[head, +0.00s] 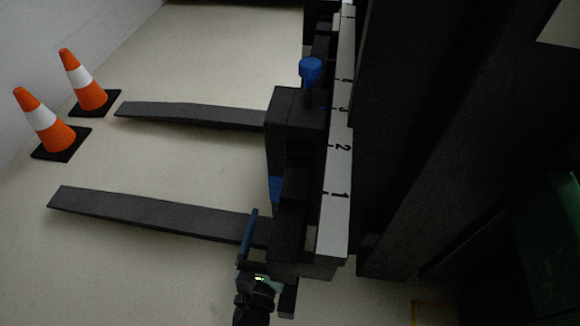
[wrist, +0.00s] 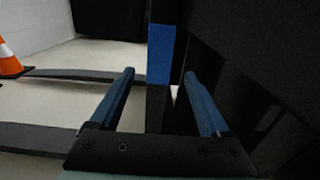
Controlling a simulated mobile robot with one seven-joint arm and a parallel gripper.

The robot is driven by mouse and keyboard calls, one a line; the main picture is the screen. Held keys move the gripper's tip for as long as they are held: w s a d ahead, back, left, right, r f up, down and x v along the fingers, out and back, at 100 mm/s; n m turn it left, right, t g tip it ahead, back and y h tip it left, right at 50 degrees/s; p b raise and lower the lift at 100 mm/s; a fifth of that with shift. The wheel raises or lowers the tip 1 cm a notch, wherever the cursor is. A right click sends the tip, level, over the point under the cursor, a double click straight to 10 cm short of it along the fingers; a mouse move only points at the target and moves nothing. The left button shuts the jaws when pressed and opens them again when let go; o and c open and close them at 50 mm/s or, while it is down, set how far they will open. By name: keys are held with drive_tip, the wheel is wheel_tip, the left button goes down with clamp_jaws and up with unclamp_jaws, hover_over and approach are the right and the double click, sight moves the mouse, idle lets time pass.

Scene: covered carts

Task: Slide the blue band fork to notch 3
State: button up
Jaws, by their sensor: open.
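A blue band (head: 276,189) shows on a dark upright just above the inner end of the near fork (head: 150,213), and seems to belong to it. In the wrist view the blue band (wrist: 160,55) wraps a dark upright. My gripper (head: 257,214) is open at the near fork's inner end. In the wrist view my gripper's blue fingers (wrist: 159,75) stand apart, left and right of the upright; contact cannot be told. A pale strip (head: 338,190) carries notch numbers; notch 3 (head: 341,108) lies beside the far block. The near fork is around notch 1.
The far fork (head: 190,114) joins a dark block (head: 292,108), with a blue knob (head: 311,70) above it. Two orange cones (head: 43,120) (head: 82,80) stand on the left. Pale floor is clear between the forks. A dark tall structure (head: 420,130) fills the right.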

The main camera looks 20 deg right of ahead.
sight(282, 177)
drive_tip(key=b+x, duration=0.4)
drive_tip(key=x, duration=0.8)
drive_tip(key=shift+c, duration=0.3)
clamp_jaws()
drive_tip(key=shift+s+a, duration=0.15)
idle(0.7)
